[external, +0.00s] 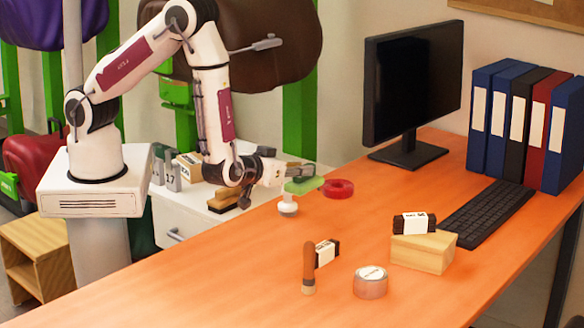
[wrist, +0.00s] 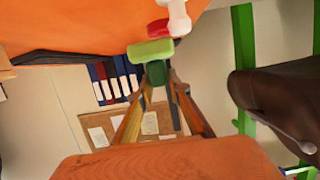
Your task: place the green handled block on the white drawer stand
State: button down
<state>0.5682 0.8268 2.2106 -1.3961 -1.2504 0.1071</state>
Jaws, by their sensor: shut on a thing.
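My gripper (external: 298,172) is shut on the green handled block (external: 304,186), holding it above the orange desk. In the wrist view the light green block (wrist: 152,51) lies beyond the fingertips (wrist: 158,85), with its dark green handle (wrist: 156,72) between them. The white drawer stand (external: 222,212) is left of the gripper, beside the desk, partly hidden by my arm. Its drawer front with a handle faces the lower left.
The stand's top holds a brown brush (external: 228,198), a box (external: 189,166) and grey number blocks (external: 172,168). A white knobbed object (external: 288,204) and a red ring (external: 338,189) are near the held block. A monitor (external: 412,85) stands farther right.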

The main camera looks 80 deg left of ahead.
jog(key=shift+w+d+r+m+t+h, duration=2.2)
jog(key=shift+w+d+r+m+h, duration=1.15)
jog(key=shift+w+d+m+h, duration=1.5)
jog(key=a+r, duration=0.8)
jog(key=a, duration=0.4)
jog(key=shift+s+a+h, duration=0.25)
jog(key=shift+s+h, duration=0.2)
jog(key=shift+r+n, duration=0.1)
jog(key=shift+n, duration=0.15)
